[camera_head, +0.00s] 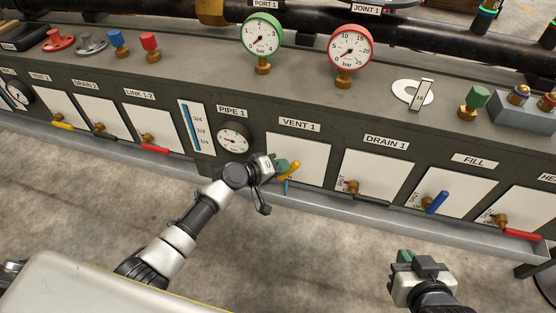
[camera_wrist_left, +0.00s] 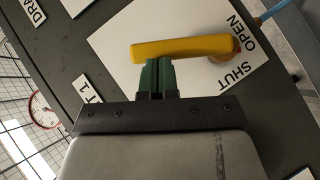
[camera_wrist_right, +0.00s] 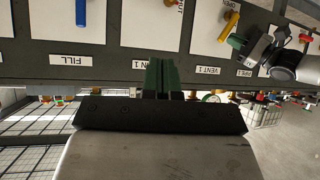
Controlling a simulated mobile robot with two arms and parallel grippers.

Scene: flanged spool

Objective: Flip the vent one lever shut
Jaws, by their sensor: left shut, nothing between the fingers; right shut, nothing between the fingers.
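The vent one lever is a yellow handle (camera_head: 293,170) on the white plate under the VENT 1 label (camera_head: 300,125). In the head view it slants up to the right; its pivot is partly hidden by my left gripper. In the left wrist view the yellow lever (camera_wrist_left: 180,47) runs left from a brass pivot beside the words OPEN and SHUT. My left gripper (camera_head: 283,165) is shut and empty, its green fingertips (camera_wrist_left: 158,72) close against or just beside the lever; contact is unclear. My right gripper (camera_head: 403,257) is shut and empty, below and away from the panel.
To the right are the DRAIN 1 plate with a dark lever (camera_head: 371,199), the FILL plate with a blue lever (camera_head: 437,202) and a red lever (camera_head: 521,234). A pipe gauge (camera_head: 233,139) sits left of the vent plate. A grey ledge (camera_head: 340,203) runs beneath the panel.

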